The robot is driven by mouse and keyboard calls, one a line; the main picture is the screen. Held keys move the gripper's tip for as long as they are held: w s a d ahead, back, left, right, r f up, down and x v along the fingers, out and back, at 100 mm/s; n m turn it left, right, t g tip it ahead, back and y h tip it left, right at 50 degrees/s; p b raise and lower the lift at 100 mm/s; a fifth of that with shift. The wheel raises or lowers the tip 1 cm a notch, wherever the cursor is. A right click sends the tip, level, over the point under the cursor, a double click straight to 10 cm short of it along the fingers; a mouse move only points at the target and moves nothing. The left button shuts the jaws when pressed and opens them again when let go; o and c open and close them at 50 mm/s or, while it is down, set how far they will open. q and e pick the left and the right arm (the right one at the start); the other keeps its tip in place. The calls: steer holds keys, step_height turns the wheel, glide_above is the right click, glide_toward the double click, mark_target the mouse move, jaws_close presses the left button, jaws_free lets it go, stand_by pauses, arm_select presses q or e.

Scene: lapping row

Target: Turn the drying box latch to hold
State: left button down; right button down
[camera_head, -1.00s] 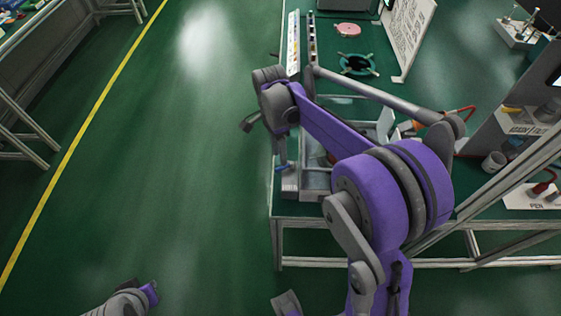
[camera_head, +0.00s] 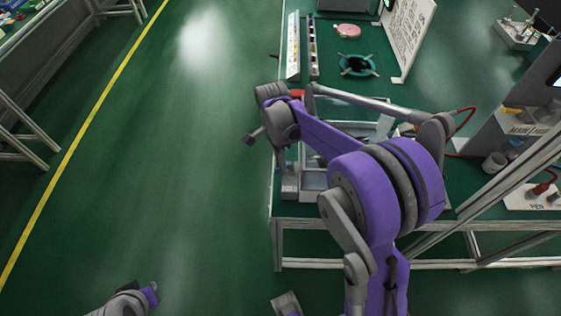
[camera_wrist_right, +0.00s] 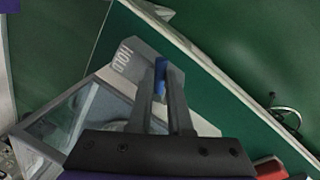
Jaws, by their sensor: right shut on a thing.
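The drying box is a grey box with a glass window (camera_wrist_right: 75,115) in the right wrist view. In the head view its grey body (camera_head: 311,181) shows at the table's near left corner, partly hidden by my right arm. The blue latch (camera_wrist_right: 160,76) stands between the fingertips of my right gripper (camera_wrist_right: 164,86), which is shut on it. A HOLD label (camera_wrist_right: 122,58) is on the grey plate left of the latch. My left arm's end (camera_head: 135,299) is low at the left over the floor, its fingers too unclear to read.
On the green table are a teal ring fixture (camera_head: 358,65), a pink round piece (camera_head: 347,31) and a white sign board (camera_head: 409,35). A grey cup (camera_head: 494,162) stands at the right. The floor left of the table is clear.

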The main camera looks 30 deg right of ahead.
steer(key=shift+s, duration=0.1)
stand_by(0.3)
steer(key=n, duration=0.3)
steer(key=shift+s+h+b, duration=0.3)
steer(key=shift+s+b, duration=0.05)
steer(key=shift+s, duration=0.05)
steer(key=n, duration=0.2)
steer(key=shift+s+n, duration=0.4)
steer(key=n, duration=0.2)
steer(key=s+n+h, duration=0.1)
steer(key=shift+d+t+b, duration=0.3)
steer(key=shift+b, duration=0.05)
steer(key=shift+s+d+n, duration=0.15)
steer(key=shift+n, duration=0.6)
steer(key=shift+s+d+n, duration=0.1)
steer(key=shift+d+n, duration=0.05)
steer(key=shift+n, duration=0.6)
steer(key=shift+t, duration=0.3)
steer(key=c, duration=0.8)
jaws_free()
steer(key=shift+c, duration=0.2)
